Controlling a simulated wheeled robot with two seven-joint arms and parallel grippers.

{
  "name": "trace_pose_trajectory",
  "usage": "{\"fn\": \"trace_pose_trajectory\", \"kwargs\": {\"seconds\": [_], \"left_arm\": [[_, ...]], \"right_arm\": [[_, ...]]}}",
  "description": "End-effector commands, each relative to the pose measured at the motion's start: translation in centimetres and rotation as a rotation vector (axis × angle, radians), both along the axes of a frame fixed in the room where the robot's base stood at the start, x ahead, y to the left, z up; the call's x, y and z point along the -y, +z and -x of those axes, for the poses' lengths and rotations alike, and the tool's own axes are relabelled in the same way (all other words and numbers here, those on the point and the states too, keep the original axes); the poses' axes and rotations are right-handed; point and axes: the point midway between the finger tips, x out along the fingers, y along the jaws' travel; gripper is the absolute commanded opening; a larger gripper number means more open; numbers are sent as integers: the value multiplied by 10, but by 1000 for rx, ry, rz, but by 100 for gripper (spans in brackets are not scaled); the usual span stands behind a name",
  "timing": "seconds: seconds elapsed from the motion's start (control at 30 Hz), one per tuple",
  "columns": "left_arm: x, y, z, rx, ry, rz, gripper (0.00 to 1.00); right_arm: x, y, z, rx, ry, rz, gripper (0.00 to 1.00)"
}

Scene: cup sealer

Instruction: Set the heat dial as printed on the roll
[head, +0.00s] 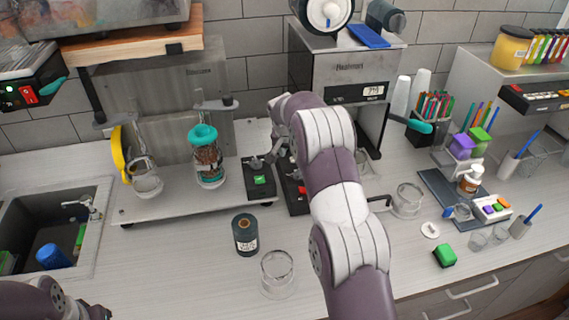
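A dark teal roll (245,236) with a pale printed label stands upright on the counter; its print is too small to read. A steel machine (325,75) at the back has a small display (373,91) and a white round dial (327,13) in a black ring on top. I cannot tell whether this is the heat dial. My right arm reaches up across the middle. Its gripper (268,158) is by two small black boxes, one with a green button (260,180), one with red (302,189); its fingers are unclear. My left arm shows at the bottom left, its gripper cut off.
A clear glass (277,272) stands near the roll. A teal-lidded jar (206,158) stands on the raised platform. A sink (50,240) is at left. Cups, a green block (445,256) and a caddy (492,208) are at right.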

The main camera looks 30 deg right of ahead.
Motion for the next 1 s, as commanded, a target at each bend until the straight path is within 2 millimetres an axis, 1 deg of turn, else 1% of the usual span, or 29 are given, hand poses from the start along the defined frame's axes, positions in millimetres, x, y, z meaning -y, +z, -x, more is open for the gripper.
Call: {"fn": "trace_pose_trajectory", "kwargs": {"seconds": [0.03,0.2,0.3,0.4,0.5,0.6,0.87,0.9,0.97,1.0], "left_arm": [[0,10,0,1,0,0,35],[0,35,0,1,0,0,35],[0,45,0,1,0,0,35],[0,49,0,1,0,0,35],[0,52,0,1,0,0,35],[0,53,0,1,0,0,35],[0,52,0,1,0,0,35],[0,52,0,1,0,0,35],[0,52,0,1,0,0,35],[0,52,0,1,0,0,35]], "right_arm": [[3,-5,-1,-7,0,-1,69],[15,-45,-13,-6,1,-3,69],[22,-69,-19,-5,2,-2,69],[27,-87,-24,-1,3,-1,69],[30,-98,-27,-1,4,-2,69],[32,-103,-28,0,4,-1,69],[32,-105,-29,-1,4,-2,69],[32,-105,-29,-1,4,-2,56],[32,-105,-29,-1,4,-2,36],[32,-105,-29,0,4,-1,23]]}}
